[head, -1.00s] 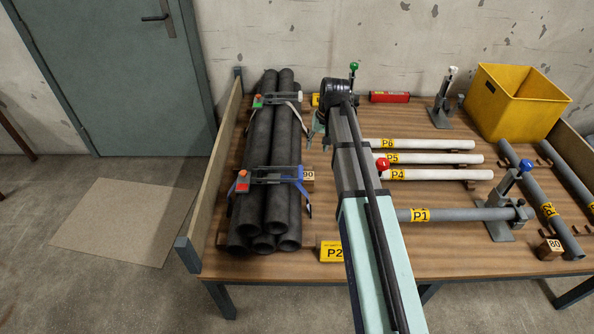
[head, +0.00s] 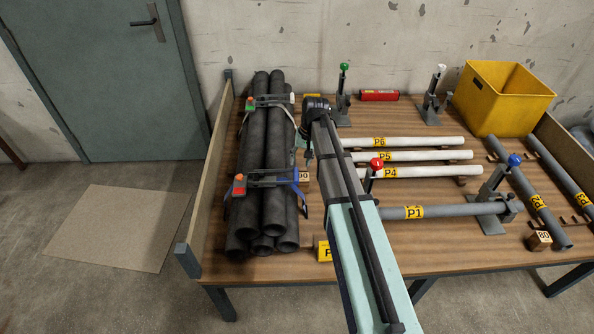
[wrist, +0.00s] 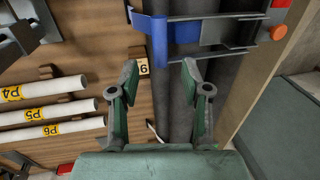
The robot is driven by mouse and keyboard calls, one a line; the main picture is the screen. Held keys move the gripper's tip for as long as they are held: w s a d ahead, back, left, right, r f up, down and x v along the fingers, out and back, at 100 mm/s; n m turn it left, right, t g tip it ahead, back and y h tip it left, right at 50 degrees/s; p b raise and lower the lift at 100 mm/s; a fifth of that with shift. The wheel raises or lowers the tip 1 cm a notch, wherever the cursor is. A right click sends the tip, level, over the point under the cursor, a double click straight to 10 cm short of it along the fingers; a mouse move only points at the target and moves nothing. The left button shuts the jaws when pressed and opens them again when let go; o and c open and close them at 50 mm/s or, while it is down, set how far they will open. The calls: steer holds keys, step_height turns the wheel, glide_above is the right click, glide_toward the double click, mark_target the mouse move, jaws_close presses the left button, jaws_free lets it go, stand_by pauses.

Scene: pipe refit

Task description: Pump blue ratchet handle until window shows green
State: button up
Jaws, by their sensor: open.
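A bundle of dark pipes (head: 268,170) lies at the table's left, with two ratchet straps across it. The front ratchet has a blue handle (head: 297,184) at its right end; its window (head: 239,187) is red, beside an orange button. In the wrist view the blue handle (wrist: 157,42) stands ahead of my gripper (wrist: 161,76), roughly between the fingers' lines but beyond the tips. The red window (wrist: 279,4) is at the top right corner. My gripper is open and empty, apart from the handle. The rear ratchet (head: 268,101) has a white handle end and a green window.
White pipes (head: 415,156) labelled P4 to P6 and grey pipe P1 (head: 445,211) lie right of my arm. Clamps with red, blue, green and white knobs stand around. A wooden number block (wrist: 144,66) sits close by the gripper. A yellow bin (head: 505,105) is at the back right.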

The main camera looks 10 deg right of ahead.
mark_target(297, 174)
steer(key=shift+w+a+f+p, duration=0.1)
steer(key=shift+a+f+p, duration=0.15)
steer(key=shift+f, duration=0.9)
steer(key=shift+a+f+p, duration=0.2)
steer(key=shift+f, duration=0.9)
steer(key=shift+w+a+f+p, duration=0.1)
steer(key=shift+a+f+p, duration=0.15)
steer(key=shift+f, duration=0.9)
jaws_close()
